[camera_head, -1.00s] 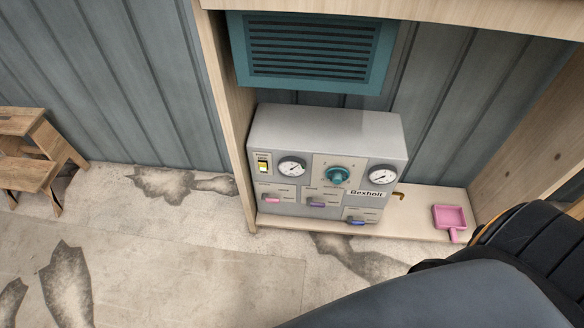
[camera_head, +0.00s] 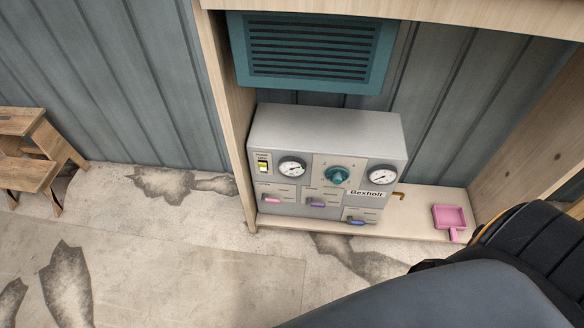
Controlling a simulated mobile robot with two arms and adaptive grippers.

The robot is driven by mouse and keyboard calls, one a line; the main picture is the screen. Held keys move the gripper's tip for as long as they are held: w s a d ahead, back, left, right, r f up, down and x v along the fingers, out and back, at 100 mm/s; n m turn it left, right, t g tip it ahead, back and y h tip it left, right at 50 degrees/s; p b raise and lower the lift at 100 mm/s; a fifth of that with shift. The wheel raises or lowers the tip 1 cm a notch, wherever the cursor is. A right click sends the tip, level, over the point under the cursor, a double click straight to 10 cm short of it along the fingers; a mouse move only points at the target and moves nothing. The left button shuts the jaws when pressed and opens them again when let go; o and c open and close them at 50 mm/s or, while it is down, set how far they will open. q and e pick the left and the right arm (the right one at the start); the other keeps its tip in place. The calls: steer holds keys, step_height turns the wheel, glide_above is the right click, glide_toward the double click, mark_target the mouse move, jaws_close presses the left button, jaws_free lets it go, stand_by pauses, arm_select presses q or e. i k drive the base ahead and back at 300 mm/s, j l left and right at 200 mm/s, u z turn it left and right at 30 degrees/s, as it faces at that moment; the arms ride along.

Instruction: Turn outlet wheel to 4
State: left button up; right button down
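A grey control box (camera_head: 325,130) stands on a low wooden shelf inside an open wooden frame. On its front is a teal round wheel (camera_head: 337,175), between a left dial gauge (camera_head: 292,168) and a right dial gauge (camera_head: 383,176). The numbers around the wheel are too small to read, and no outlet label is legible. A yellow switch (camera_head: 263,166) sits at the upper left of the front. Pink, purple and blue handles sit lower down. Neither of my grippers shows. A dark part of my arm fills the lower right, far from the wheel.
A teal louvred vent (camera_head: 312,52) hangs above the box. A pink square pan (camera_head: 449,217) lies on the shelf (camera_head: 420,226) to the right, near a small brass tap (camera_head: 398,196). A wooden step stool (camera_head: 30,155) stands far left. The stained floor in front is open.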

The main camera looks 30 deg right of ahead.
mark_target(337, 175)
steer(key=k+z, duration=0.1)
steer(key=z, duration=0.3)
steer(key=l+z, duration=0.1)
steer(key=z, duration=0.25)
steer(key=k+l+z, duration=0.1)
steer(key=z, duration=0.3)
